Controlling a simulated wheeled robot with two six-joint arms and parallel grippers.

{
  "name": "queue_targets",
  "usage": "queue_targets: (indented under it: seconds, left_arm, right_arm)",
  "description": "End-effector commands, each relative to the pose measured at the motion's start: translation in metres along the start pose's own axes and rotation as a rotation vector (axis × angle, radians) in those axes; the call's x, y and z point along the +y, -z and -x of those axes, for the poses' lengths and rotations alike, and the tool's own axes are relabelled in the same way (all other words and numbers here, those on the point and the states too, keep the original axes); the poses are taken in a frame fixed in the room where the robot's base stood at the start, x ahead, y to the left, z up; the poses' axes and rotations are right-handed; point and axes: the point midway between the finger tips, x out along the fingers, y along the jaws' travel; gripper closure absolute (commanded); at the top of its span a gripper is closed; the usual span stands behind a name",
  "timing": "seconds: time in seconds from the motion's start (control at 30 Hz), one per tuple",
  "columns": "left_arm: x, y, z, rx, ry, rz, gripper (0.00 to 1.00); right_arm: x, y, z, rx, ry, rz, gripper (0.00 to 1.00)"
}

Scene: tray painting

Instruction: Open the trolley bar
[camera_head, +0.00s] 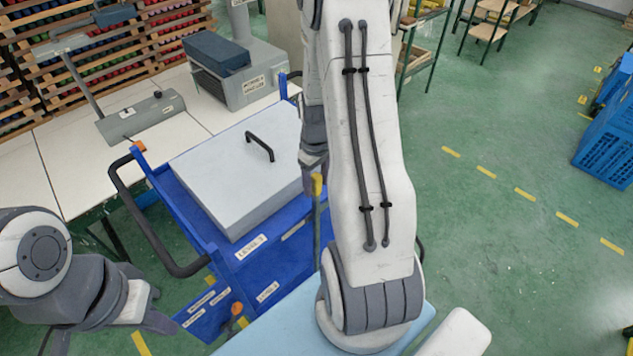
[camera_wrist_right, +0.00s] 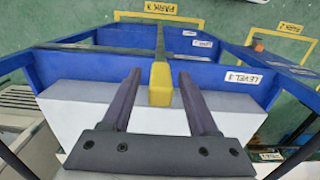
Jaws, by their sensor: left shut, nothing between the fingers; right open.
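The blue trolley (camera_head: 215,245) stands left of centre in the head view, with labelled levels. An upright bar (camera_head: 317,225) with a yellow grip (camera_head: 316,185) stands at its front edge; the wrist view shows the yellow grip (camera_wrist_right: 161,84) and the bar (camera_wrist_right: 160,42) behind it. My right gripper (camera_wrist_right: 160,74) is open, with one finger on each side of the yellow grip. I cannot tell whether either finger touches it. In the head view the right arm hides part of the trolley. My left gripper (camera_head: 160,322) is shut and empty at the lower left, apart from the trolley.
A grey box (camera_head: 225,170) with a black handle sits on the trolley top. A black push handle (camera_head: 140,220) sticks out at its left. White tables (camera_head: 95,155) with machines stand behind. Blue crates (camera_head: 605,150) stand far right; the green floor between is open.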

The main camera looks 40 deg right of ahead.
Motion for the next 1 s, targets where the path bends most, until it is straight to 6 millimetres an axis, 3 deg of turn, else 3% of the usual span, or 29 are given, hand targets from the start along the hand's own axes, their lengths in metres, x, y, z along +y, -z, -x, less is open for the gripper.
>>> queue_targets:
  seconds: [0.37,0.4,0.53,0.57,1.0]
  left_arm:
    - [0.0001,0.0001,0.0010,0.000,0.000,0.000,1.00]
    - [0.0001,0.0001,0.0010,0.000,0.000,0.000,1.00]
    - [0.0001,0.0000,0.0010,0.000,0.000,0.000,1.00]
    - [0.0001,0.0000,0.0010,0.000,0.000,0.000,1.00]
    - [0.0001,0.0001,0.0011,0.000,0.000,0.000,1.00]
  right_arm:
    - [-0.0003,-0.0001,-0.0093,0.000,0.000,0.000,0.40]
    - [-0.0003,-0.0001,-0.0093,0.000,0.000,0.000,0.44]
    - [-0.0003,-0.0001,-0.0091,0.000,0.000,0.000,0.94]
    - [-0.0003,-0.0001,-0.0091,0.000,0.000,0.000,1.00]
    - [-0.0003,-0.0001,-0.0088,0.000,0.000,0.000,1.00]
